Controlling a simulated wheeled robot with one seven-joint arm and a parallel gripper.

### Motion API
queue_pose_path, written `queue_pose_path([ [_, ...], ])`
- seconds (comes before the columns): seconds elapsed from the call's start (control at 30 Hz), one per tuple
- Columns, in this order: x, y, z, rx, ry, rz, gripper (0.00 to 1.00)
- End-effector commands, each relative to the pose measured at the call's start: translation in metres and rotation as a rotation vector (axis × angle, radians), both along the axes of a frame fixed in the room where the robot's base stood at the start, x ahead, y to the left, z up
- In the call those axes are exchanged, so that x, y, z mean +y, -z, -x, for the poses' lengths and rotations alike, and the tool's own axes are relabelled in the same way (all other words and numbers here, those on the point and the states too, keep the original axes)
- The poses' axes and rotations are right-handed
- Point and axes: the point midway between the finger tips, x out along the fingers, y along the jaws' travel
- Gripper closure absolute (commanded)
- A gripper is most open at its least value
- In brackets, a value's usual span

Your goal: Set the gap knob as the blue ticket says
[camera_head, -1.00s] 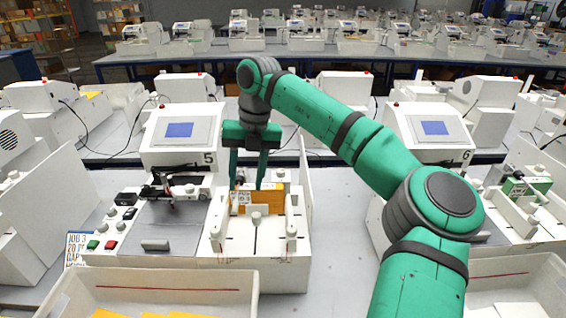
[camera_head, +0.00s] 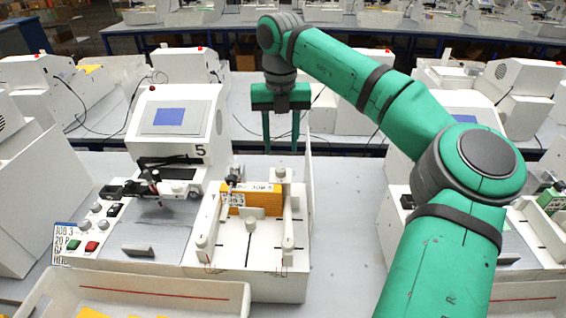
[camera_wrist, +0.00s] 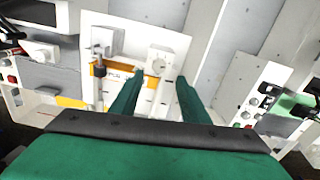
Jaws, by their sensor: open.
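The blue-and-white ticket (camera_head: 64,243) stands at the left edge of station 5. Its top line reads "JOB 3"; the lower lines are partly cut off and too small to read surely. My gripper (camera_head: 281,151) is open and empty, fingers pointing down above the back of the white feeder unit (camera_head: 262,262). A round white dial (camera_head: 282,174) on a post is just below the fingertips; in the wrist view the dial (camera_wrist: 158,65) shows between the fingers, apart from them. Whether it is the gap knob I cannot tell. Small knobs (camera_head: 96,207) sit on the left control panel.
An orange stack with a label (camera_head: 252,201) stands in the feeder, left of the dial. A tall thin white panel (camera_head: 309,185) rises close to its right. A monitor housing (camera_head: 178,120) stands behind left. Open table (camera_head: 347,205) lies to the right.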

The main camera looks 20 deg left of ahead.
Motion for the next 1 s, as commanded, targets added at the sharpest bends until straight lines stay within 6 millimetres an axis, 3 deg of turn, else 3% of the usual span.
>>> queue_pose_path([
  [0.2,0.0,0.041,0.0,0.002,0.0,0.0,0.58],
  [0.4,-0.001,0.067,0.0,0.0,0.002,-0.001,0.58],
  [0.87,-0.002,0.078,0.0,-0.001,0.003,0.0,0.58],
  [1.0,-0.002,0.078,-0.001,-0.001,0.004,0.0,0.9],
])
